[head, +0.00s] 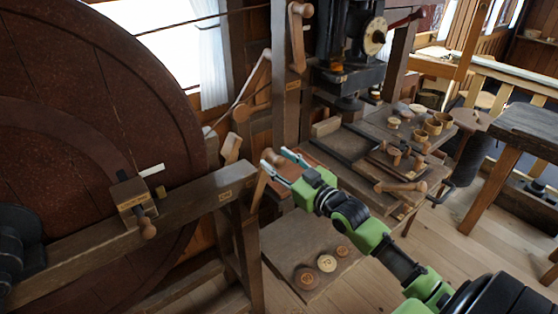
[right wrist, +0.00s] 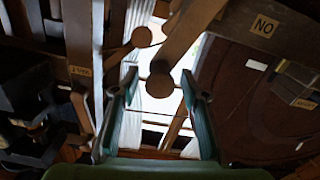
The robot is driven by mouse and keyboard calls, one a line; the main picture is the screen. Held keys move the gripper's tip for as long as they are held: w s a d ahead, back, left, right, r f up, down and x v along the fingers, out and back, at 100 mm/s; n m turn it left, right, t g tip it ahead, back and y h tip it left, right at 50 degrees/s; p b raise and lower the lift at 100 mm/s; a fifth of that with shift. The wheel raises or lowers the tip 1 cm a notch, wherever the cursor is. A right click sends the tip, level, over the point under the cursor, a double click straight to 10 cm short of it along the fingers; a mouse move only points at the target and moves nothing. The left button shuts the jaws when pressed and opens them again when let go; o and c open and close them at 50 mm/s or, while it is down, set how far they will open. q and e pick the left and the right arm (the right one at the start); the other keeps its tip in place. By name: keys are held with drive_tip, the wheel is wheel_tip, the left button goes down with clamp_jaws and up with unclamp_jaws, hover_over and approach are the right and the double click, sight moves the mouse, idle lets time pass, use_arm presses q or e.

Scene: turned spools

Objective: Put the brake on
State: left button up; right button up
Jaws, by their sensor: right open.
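A wooden lever (head: 260,188) with a round knob (head: 275,157) stands by the end of the beam beside the big wheel (head: 75,120). A tag (head: 224,196) is on that beam; in the right wrist view the tag (right wrist: 264,26) reads "NO", perhaps "ON" upside down. My right gripper (head: 279,161) is open at the knob. In the right wrist view the knob (right wrist: 160,84) lies between the spread fingers of the gripper (right wrist: 160,80), with gaps at both sides. I cannot tell whether the knob is touched. My left gripper is not in view.
A second knobbed lever (head: 241,113) stands just behind. A block with a peg handle (head: 134,203) sits on the beam. A bench with turned cups and spools (head: 405,125) stands right of the gripper. Round discs (head: 326,263) lie on a low board below.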

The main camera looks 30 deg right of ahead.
clamp_jaws()
drive_tip(key=shift+s+a+r+n+p, duration=0.1)
drive_tip(key=shift+a+r+n+p, duration=0.1)
drive_tip(key=shift+a+p, duration=0.2)
drive_tip(key=shift+a+r+n+p, duration=0.2)
drive_tip(key=shift+a+p, duration=0.1)
drive_tip(key=shift+a, duration=0.15)
drive_tip(key=a+n+p, duration=0.3)
drive_tip(key=a+n, duration=0.3)
drive_tip(key=a, duration=0.4)
drive_tip(key=shift+s+f, duration=0.25)
drive_tip(key=shift+s, duration=0.15)
